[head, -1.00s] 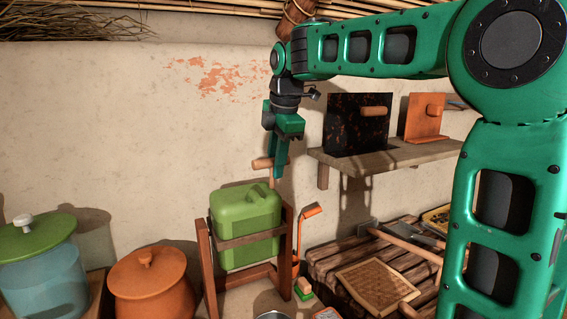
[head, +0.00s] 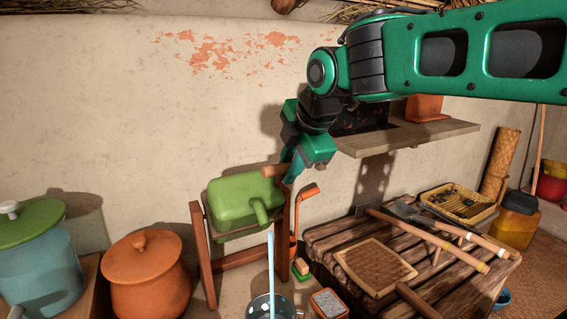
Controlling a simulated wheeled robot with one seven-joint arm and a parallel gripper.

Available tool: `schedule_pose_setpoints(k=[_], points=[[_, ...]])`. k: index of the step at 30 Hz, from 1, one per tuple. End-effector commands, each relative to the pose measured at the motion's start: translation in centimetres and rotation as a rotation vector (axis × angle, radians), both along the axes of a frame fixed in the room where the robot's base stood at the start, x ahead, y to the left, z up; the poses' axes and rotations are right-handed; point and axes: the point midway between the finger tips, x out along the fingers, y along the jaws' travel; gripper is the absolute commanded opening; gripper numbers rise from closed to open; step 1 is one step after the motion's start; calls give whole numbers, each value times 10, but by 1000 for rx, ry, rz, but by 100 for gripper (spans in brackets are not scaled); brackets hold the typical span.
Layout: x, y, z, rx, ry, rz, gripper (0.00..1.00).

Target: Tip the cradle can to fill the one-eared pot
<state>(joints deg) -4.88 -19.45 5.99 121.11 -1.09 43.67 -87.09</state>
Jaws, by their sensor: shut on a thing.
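The green cradle can (head: 236,205) hangs in a wooden cradle frame (head: 201,255), tilted with its spout down toward me. A pale blue stream (head: 271,265) falls from the spout into a round pot (head: 254,306) at the bottom edge of the head view. The pot is cut off by the frame, so its full shape and fill level cannot be made out. My gripper (head: 289,177) is shut on the wooden handle (head: 272,173) at the right of the cradle; its fingertips partly hide the handle.
A lidded orange pot (head: 147,279) and a blue jar with a green lid (head: 38,265) stand at left. An orange ladle (head: 304,194) stands right of the cradle. A slatted table (head: 340,232) bears a woven mat (head: 375,268) and tools. A shelf (head: 410,137) is behind my arm.

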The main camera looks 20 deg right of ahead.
Motion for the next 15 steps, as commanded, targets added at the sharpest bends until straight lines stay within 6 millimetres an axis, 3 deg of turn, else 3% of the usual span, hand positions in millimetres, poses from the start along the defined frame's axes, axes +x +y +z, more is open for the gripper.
schedule_pose_setpoints(k=[14,15], points=[[-3,-1,-3,-1,5,0,0],[-3,-1,-3,-1,5,0,25]])
